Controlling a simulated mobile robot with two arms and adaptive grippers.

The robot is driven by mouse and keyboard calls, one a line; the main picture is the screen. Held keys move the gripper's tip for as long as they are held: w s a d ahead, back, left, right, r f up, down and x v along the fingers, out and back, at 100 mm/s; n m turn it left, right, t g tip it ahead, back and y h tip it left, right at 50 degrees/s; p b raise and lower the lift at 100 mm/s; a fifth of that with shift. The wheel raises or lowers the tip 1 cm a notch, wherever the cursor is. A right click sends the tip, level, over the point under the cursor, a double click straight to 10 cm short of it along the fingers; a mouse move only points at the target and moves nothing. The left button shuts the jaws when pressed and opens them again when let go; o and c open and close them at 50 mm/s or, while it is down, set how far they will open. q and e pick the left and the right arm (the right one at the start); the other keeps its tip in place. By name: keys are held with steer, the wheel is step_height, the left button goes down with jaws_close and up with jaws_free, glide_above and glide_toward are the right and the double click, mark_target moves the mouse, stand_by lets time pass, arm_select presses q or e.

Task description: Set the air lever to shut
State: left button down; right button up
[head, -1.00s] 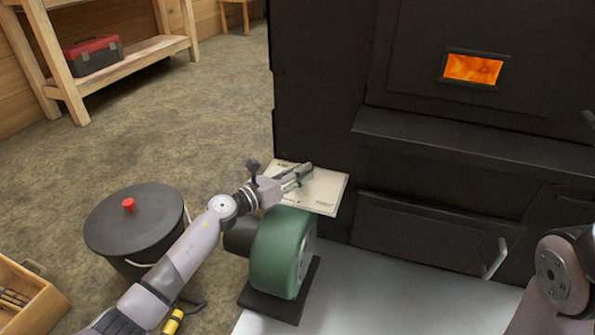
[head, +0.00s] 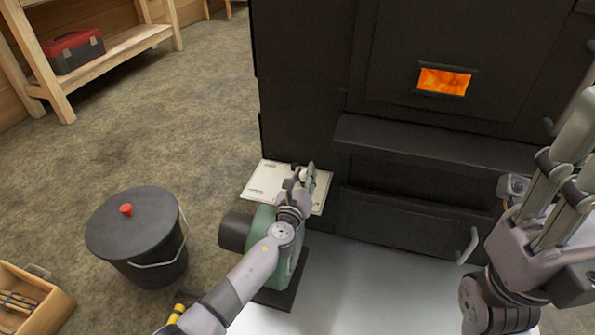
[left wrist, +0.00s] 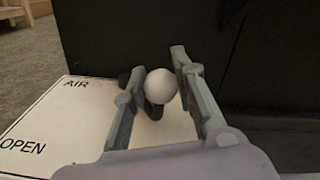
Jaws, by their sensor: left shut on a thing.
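The air plate (head: 262,182) is a pale panel above the green blower (head: 265,225), against the dark evaporator front. In the left wrist view its face (left wrist: 62,118) reads AIR and OPEN at the left. The air lever has a white round knob (left wrist: 161,84) on a dark curved stem. My left gripper (head: 304,173) is over the plate's right part. Its fingers stand on either side of the knob and are shut on the lever. The fingers hide most of the lever in the head view. My right gripper (head: 545,190) is raised at the right, away from the plate; its opening is unclear.
A dark lidded bucket (head: 150,225) with a red knob stands on the floor at left. A wooden tool crate (head: 45,312) is at lower left. The evaporator's ledge (head: 430,145) and lower door handle (head: 468,246) stick out at the right. A glowing window (head: 444,81) is above.

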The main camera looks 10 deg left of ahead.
arm_select(q)
steer(key=shift+w+d+n+y, duration=0.2)
steer(key=shift+d+n+y, duration=0.2)
steer(key=shift+n+y, duration=0.15)
steer(key=shift+w+d+n+y, duration=0.15)
steer(key=shift+n+y, duration=0.1)
steer(key=shift+y, duration=0.5)
steer(key=shift+r, duration=0.1)
steer(key=c, duration=1.3)
jaws_free()
